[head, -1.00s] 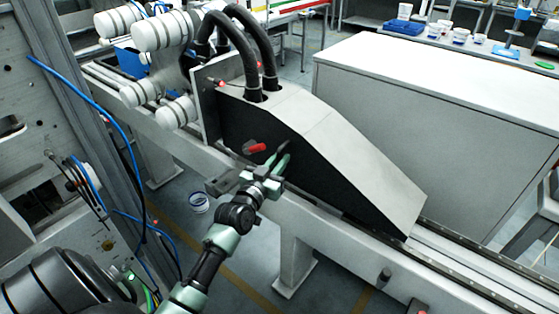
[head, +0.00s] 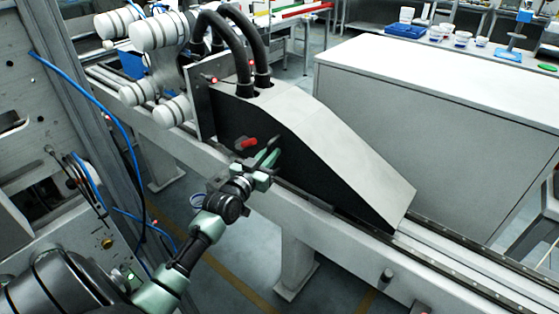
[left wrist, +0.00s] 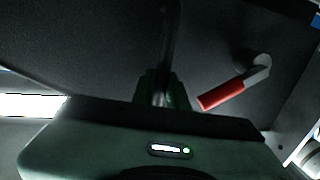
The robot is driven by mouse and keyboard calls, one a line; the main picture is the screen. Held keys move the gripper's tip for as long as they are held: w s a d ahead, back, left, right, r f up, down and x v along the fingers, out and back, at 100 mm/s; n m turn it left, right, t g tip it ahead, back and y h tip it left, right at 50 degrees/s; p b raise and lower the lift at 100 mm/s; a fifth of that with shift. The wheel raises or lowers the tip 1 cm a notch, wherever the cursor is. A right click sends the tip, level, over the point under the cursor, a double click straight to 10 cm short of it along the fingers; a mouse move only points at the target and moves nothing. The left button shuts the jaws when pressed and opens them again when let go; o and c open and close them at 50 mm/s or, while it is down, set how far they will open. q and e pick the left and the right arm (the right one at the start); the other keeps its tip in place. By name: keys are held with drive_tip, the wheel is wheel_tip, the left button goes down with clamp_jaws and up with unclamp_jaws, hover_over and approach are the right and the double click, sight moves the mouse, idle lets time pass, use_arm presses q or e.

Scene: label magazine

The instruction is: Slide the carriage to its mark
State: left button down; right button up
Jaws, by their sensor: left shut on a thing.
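The carriage (head: 350,150) is a wedge-shaped housing with a light grey top and a black side, sitting on a long rail (head: 440,255). A red lever (head: 247,143) is on its black side and also shows in the left wrist view (left wrist: 222,93). My left gripper (head: 268,157) is at the black side, just right of the lever. In the left wrist view, its fingers are shut on a dark upright bar (left wrist: 169,45), the carriage's handle. The lever is apart from the fingers. I cannot make out the mark clearly. My right gripper is not in view.
White rollers (head: 160,32) stand at the rail's left part, close to the carriage's end plate. Two black hoses (head: 262,45) rise from the carriage's top. A grey cabinet (head: 440,110) stands behind. The rail is clear at the lower right.

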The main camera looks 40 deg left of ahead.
use_arm(q)
drive_tip(key=a, duration=0.2)
drive_tip(key=shift+w+a+f, duration=0.1)
drive_tip(key=shift+w+a, duration=0.05)
drive_tip(key=shift+a, duration=0.25)
drive_tip(key=c, duration=1.6)
unclamp_jaws()
drive_tip(key=shift+f, duration=0.15)
drive_tip(key=shift+o, duration=1)
drive_tip(key=shift+d, duration=0.45)
drive_tip(key=shift+s+d, duration=0.15)
drive_tip(key=shift+s, duration=0.05)
drive_tip(key=s+b, duration=0.1)
drive_tip(key=s, duration=0.6)
drive_tip(key=shift+s, duration=0.3)
